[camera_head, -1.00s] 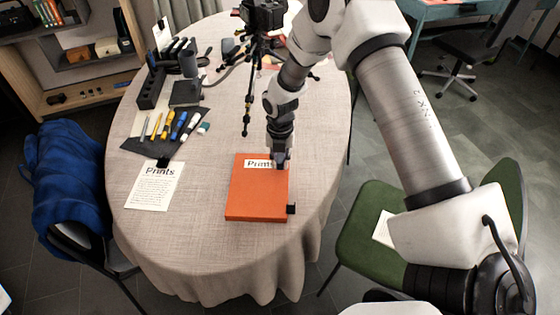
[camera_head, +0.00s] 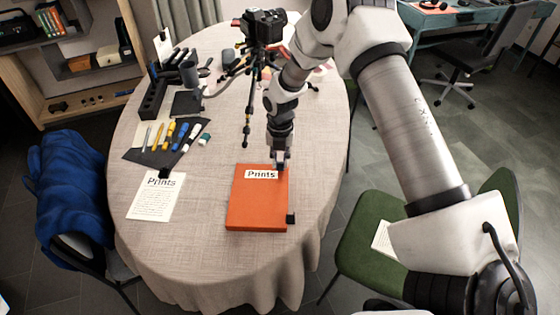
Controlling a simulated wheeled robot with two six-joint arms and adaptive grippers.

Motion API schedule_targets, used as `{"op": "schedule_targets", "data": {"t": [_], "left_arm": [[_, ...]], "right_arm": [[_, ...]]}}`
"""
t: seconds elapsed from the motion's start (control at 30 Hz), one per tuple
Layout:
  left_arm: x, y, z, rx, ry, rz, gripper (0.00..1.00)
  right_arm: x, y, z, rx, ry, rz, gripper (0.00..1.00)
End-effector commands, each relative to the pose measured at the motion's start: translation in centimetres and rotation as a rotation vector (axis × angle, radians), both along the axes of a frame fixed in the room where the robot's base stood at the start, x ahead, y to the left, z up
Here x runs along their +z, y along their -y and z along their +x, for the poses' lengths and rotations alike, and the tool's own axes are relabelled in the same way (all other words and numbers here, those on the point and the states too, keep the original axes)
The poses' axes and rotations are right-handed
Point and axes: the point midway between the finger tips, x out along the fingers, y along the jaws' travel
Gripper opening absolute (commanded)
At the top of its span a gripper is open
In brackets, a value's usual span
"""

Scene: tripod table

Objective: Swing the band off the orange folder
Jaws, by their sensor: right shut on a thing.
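The orange folder (camera_head: 257,208) lies flat near the front of the round table. A small black piece (camera_head: 290,219) sits at the folder's right edge near the front corner. My right gripper (camera_head: 280,164) points down at the folder's back right corner. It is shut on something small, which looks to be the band. The band itself is too small or too hidden to make out, and no band shows across the folder's face. My left gripper is not in view.
A camera on a tripod (camera_head: 264,27) stands behind my right gripper. A printed sheet (camera_head: 156,197) lies left of the folder. Pens on a dark mat (camera_head: 145,156) and a black organizer (camera_head: 154,97) are farther left. A green chair (camera_head: 360,225) stands at the right.

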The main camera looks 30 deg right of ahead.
Motion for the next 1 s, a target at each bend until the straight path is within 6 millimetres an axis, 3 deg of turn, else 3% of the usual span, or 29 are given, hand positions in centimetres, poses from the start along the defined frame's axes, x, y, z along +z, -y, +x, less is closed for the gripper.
{"op": "schedule_targets", "data": {"t": [0.8, 0.9, 1.0], "left_arm": [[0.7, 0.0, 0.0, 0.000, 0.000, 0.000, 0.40], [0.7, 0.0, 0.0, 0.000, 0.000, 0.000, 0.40], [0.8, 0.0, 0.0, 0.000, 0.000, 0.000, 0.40]], "right_arm": [[1.7, 1.4, 2.0, 0.000, 0.001, 0.000, 0.11], [1.9, 1.7, 2.3, -0.001, 0.001, -0.001, 0.00], [2.1, 2.0, 2.7, 0.000, 0.002, 0.000, 0.00]]}}
